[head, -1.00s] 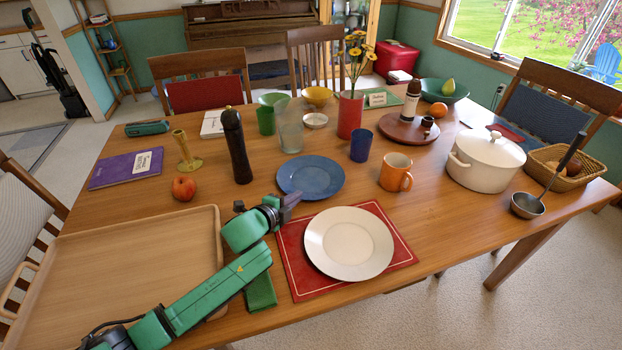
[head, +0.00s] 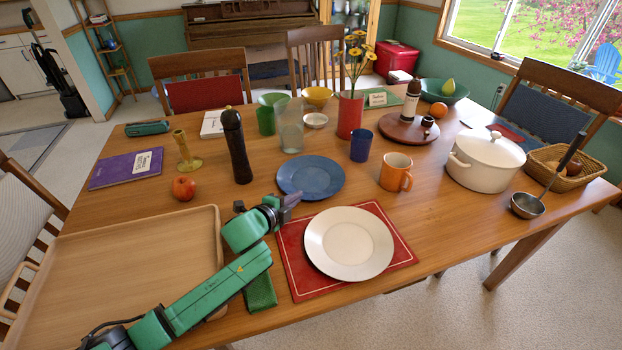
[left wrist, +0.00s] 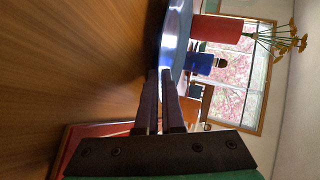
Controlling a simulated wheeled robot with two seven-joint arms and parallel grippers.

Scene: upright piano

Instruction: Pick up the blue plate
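The blue plate (head: 311,176) lies flat on the wooden table, just beyond the white plate. It also shows edge-on in the left wrist view (left wrist: 177,30). My left gripper (head: 296,198) is at the plate's near edge, coming in from the front left. In the left wrist view the two dark fingers (left wrist: 160,73) are close together, with the plate's rim between their tips, so the gripper looks shut on the rim. The plate does not look lifted. My right gripper is not in view.
A white plate (head: 348,244) on a red placemat (head: 292,262) lies just right of my left arm. A wooden tray (head: 120,262) is at left. A blue cup (head: 361,145), orange mug (head: 396,172) and dark pepper mill (head: 236,150) stand around the blue plate.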

